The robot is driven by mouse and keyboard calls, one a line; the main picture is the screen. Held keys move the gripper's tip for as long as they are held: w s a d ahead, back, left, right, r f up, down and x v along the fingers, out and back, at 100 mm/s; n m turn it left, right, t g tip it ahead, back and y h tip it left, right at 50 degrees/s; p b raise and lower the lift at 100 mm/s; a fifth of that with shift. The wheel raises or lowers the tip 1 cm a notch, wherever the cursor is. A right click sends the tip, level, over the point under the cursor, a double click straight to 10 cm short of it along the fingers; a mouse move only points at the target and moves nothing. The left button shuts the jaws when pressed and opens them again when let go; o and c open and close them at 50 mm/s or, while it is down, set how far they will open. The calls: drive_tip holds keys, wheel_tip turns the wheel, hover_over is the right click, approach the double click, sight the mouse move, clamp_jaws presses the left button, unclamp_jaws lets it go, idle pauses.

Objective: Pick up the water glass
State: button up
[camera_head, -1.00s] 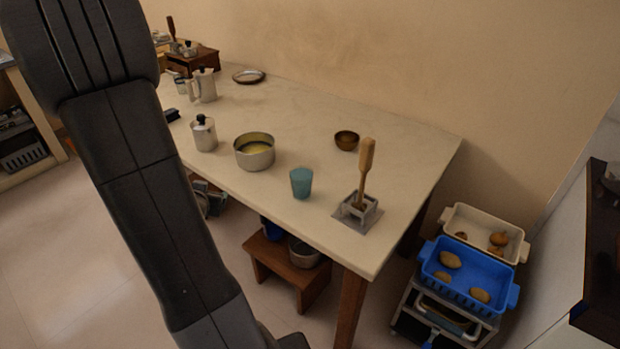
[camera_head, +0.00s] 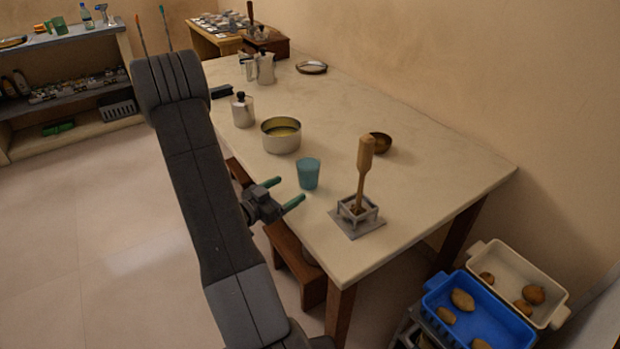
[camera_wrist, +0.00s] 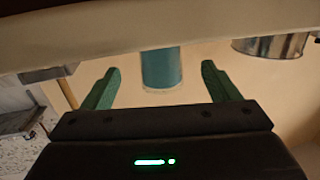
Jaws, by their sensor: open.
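The water glass, a teal tumbler (camera_head: 308,174), stands upright near the front edge of the pale table. My gripper (camera_head: 288,191) has green fingers spread apart and nothing between them. It is at the table's front edge, just left of and nearer than the glass. In the wrist view, which looks upside down, the glass (camera_wrist: 161,66) appears between the two fingers and beyond them, with clear space on both sides. I cannot tell the exact gap to it.
A metal pot with yellow contents (camera_head: 281,138) stands behind left of the glass. A grey stand holding a wooden tool (camera_head: 365,165) is close on its right. A brown bowl (camera_head: 379,143) is farther back. The table edge (camera_head: 320,238) lies close to my gripper.

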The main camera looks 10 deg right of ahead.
sight(301, 181)
drive_tip(key=x, duration=0.9)
drive_tip(key=shift+d+p, duration=0.1)
drive_tip(key=shift+p, duration=0.2)
drive_tip(key=c, duration=1.3)
